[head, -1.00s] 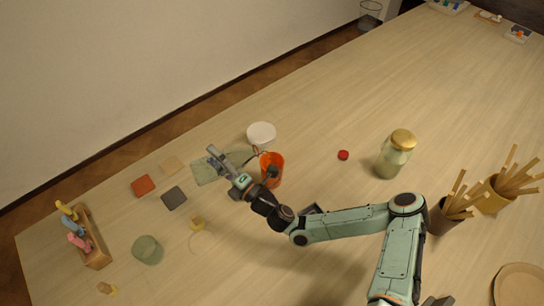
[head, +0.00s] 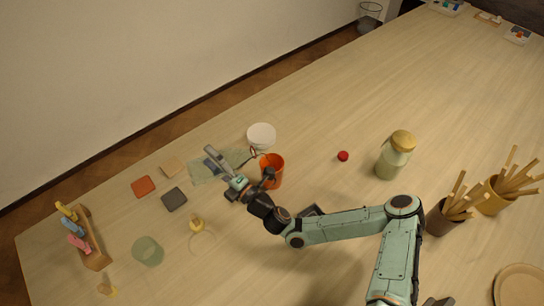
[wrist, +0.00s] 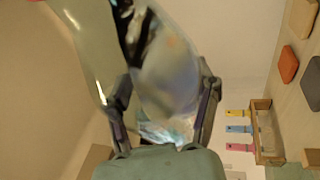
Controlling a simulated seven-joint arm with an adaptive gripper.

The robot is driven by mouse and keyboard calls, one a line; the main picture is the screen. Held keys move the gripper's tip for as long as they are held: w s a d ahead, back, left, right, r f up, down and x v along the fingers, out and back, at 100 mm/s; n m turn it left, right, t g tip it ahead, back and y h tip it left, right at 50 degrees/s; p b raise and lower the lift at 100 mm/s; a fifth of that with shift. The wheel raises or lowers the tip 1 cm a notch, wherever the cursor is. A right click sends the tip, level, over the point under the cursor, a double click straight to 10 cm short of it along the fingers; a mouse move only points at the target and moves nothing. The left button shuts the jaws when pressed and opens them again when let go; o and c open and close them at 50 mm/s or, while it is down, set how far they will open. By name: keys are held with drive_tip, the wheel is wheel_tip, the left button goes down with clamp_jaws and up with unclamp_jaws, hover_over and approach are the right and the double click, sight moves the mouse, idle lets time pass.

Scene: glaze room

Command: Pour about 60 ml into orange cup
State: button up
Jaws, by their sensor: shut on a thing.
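The orange cup (head: 278,182) stands upright on the table in the head view. My gripper (head: 243,168) is just left of the cup and partly in front of it, with one dark finger across its near side. In the wrist view my gripper (wrist: 166,92) is shut on a clear, shiny vessel (wrist: 170,80), blurred and held between both fingers. The vessel barely shows in the head view. I cannot tell its fill level or whether liquid is flowing. The inside of the cup is mostly hidden.
A white bowl (head: 262,132) stands behind the cup, and a green cloth (head: 205,172) lies behind my gripper. A small red ball (head: 343,156) and a lidded jar (head: 390,163) are to the right. A clip rack (head: 97,258) is far left.

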drive_tip(key=shift+r, duration=0.15)
idle(0.3)
drive_tip(key=f+n+g, duration=0.1)
drive_tip(key=n, duration=0.1)
drive_tip(key=f+n, duration=0.2)
drive_tip(key=a+f+n+g, duration=0.1)
drive_tip(key=f+n, duration=0.1)
drive_tip(key=shift+s+f+g, duration=0.15)
drive_tip(key=shift+s+g, duration=0.15)
drive_tip(key=shift+s, duration=0.05)
idle(1.2)
